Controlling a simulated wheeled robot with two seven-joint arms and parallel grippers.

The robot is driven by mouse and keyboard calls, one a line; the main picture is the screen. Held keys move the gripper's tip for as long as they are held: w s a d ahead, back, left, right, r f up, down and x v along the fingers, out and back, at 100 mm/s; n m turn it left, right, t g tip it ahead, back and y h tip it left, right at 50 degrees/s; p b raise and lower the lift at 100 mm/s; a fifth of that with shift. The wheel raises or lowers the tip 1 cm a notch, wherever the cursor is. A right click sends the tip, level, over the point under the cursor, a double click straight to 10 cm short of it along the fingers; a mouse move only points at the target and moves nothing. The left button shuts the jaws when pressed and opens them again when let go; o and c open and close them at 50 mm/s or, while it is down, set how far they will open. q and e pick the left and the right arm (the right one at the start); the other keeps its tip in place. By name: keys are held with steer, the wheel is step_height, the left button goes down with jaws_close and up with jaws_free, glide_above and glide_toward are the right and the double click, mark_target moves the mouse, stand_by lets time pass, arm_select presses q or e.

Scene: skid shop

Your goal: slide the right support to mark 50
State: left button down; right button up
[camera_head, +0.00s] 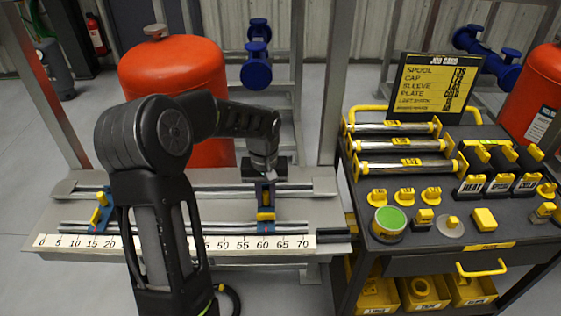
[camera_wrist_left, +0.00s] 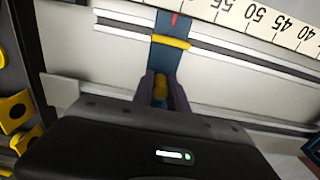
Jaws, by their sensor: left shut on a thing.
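The right support (camera_head: 265,210) is a blue block with yellow parts across the two rails of a bench. Its red pointer stands near mark 60 on the white scale (camera_head: 225,243). The left support (camera_head: 101,212) sits near mark 15. My left gripper (camera_head: 264,178) reaches down to the back of the right support. In the left wrist view its two dark fingers (camera_wrist_left: 159,92) are shut around a yellow knob on the right support (camera_wrist_left: 170,58). The pointer there lies beyond 55, on the side away from 50. My right gripper is not in view.
A dark tool cart (camera_head: 400,255) with yellow-ended bars and a job card (camera_head: 438,84) stands to the right. A red tank (camera_head: 175,65) stands behind the bench. The rails between the supports look clear, though my left arm hides part of them.

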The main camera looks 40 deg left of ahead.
arm_select(q)
steer(key=shift+s+a, duration=0.45)
steer(key=shift+a, duration=0.2)
steer(key=shift+s+a, duration=0.45)
steer(key=shift+a, duration=0.15)
steer(key=shift+s+a, duration=0.1)
steer(key=shift+a, duration=0.05)
steer(key=shift+s+a, duration=1)
steer(key=shift+a, duration=0.4)
steer(key=shift+s+a, duration=1)
steer(key=shift+a, duration=0.25)
steer(key=shift+s+a, duration=0.35)
steer(key=shift+a, duration=0.05)
steer(key=c, duration=1.3)
jaws_free()
